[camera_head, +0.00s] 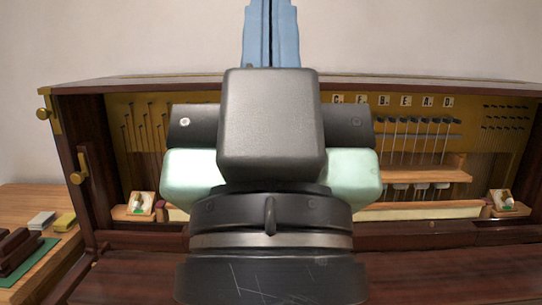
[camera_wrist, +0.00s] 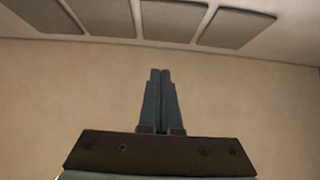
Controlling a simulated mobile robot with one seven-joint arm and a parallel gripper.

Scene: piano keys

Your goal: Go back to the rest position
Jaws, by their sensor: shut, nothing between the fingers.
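My gripper (camera_wrist: 160,75) shows in the wrist view with its two fingers together and nothing between them. It points up at a bare wall and ceiling panels. In the head view my gripper (camera_head: 271,10) rises above the piano, its fingertips cut off by the top edge. My wrist and arm fill the middle of that view and hide the centre of the piano (camera_head: 75,120). The gripper is apart from the piano and touches nothing that I can see.
The open piano shows strings, hammers and letter labels (camera_head: 404,101) to the right of my arm. A wooden side table (camera_head: 30,200) at the left holds a white block (camera_head: 41,220), a yellow block (camera_head: 65,222) and dark pieces on a green mat (camera_head: 40,255). The air around the gripper is clear.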

